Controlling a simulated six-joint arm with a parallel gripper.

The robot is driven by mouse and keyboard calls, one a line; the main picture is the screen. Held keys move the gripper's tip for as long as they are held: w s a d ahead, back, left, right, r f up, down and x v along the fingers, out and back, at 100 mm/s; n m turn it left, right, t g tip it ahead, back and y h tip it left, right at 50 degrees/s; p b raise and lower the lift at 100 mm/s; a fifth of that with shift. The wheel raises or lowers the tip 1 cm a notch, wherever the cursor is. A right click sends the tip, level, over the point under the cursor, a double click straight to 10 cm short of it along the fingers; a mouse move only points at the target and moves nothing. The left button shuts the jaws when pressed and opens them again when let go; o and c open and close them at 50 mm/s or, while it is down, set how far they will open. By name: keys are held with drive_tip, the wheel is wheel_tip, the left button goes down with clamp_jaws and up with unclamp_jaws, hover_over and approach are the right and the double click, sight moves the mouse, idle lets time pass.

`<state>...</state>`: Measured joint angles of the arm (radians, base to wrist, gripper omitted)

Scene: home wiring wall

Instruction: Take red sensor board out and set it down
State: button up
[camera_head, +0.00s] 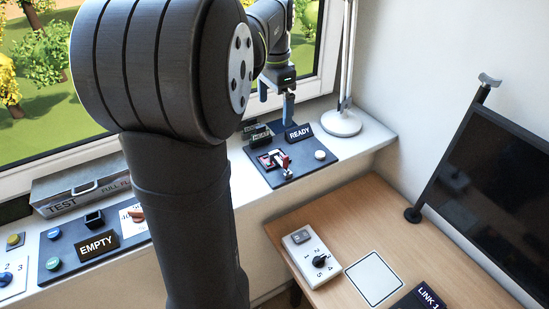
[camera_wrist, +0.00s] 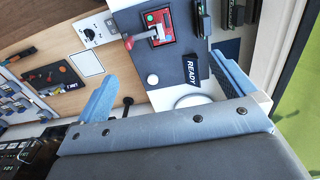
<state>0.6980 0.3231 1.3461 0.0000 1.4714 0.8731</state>
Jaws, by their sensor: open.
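The red sensor board (camera_wrist: 162,22) sits in a socket on a dark panel (camera_wrist: 172,75) in the wrist view. A grey lever with a red part stands across it. In the head view the red board (camera_head: 268,161) is small, on the windowsill panel beside the lever (camera_head: 285,163). My gripper (camera_head: 276,104) is open and empty, above and behind the panel. In the wrist view my gripper (camera_wrist: 163,68) has its two blue fingers wide apart, with the panel between and beyond them. A white outlined square (camera_head: 373,278) lies empty on the wooden desk.
A READY sign (camera_head: 299,133) and dark upright modules (camera_head: 256,132) stand at the panel's back, a white button (camera_head: 320,155) at its right. A lamp base (camera_head: 341,123) is behind. A switch box (camera_head: 311,256) and monitor (camera_head: 492,185) are on the desk. My arm hides part of the sill.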

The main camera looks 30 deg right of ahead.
drive_tip(key=shift+r, duration=0.75)
drive_tip(key=c, duration=1)
drive_tip(key=n, duration=1.8)
hover_over(272, 152)
wheel_tip(272, 152, down, 11)
drive_tip(key=shift+f, duration=0.1)
drive_tip(key=shift+w+d+f, duration=0.1)
drive_tip(key=shift+d+f, duration=0.05)
drive_tip(key=shift+f, duration=1.15)
drive_tip(key=shift+w+d+f, duration=0.1)
drive_tip(key=shift+f, duration=1.2)
